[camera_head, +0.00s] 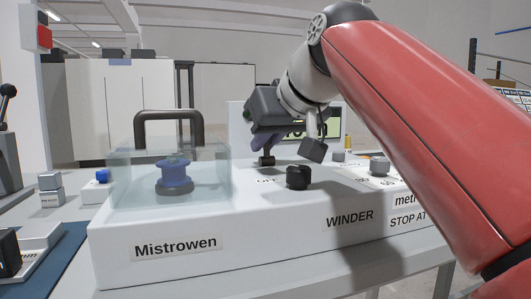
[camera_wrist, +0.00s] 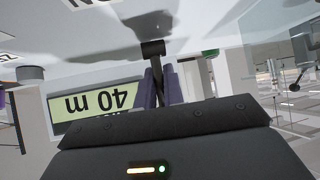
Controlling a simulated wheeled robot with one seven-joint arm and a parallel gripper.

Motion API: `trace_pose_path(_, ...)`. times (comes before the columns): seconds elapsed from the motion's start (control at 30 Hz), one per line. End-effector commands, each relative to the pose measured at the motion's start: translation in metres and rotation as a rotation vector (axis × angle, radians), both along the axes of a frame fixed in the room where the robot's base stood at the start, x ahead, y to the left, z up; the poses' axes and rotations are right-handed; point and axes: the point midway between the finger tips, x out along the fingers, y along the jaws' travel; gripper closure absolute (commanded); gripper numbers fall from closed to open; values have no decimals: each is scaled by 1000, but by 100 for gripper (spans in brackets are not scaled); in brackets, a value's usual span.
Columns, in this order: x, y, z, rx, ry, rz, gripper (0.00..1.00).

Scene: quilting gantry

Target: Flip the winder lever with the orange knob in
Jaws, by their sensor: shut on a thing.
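The winder machine (camera_head: 290,222) is a white box with the label "WINDER" on its front. A small dark lever base (camera_head: 267,161) stands on its top near the "OFF" mark; it also shows in the wrist view (camera_wrist: 152,48) with a thin dark stalk running from it between my fingers. My gripper (camera_head: 262,148) reaches down from above with its purple fingers at this lever. In the wrist view my gripper (camera_wrist: 162,80) is shut around the stalk's end. No orange knob shows; the stalk's end is hidden between the fingers.
A black knob (camera_head: 298,177) stands just in front of the lever, and a grey knob (camera_head: 379,165) to the right. A green display (camera_wrist: 95,108) reads "40 m".

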Motion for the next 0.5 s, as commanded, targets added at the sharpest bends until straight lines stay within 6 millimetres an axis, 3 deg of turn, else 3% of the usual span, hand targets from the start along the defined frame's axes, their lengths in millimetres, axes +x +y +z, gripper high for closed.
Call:
trace_pose_path(0.47,0,0,1,5,-17,0,100)
trace_pose_path(0.5,-1,0,1,5,-17,0,85)
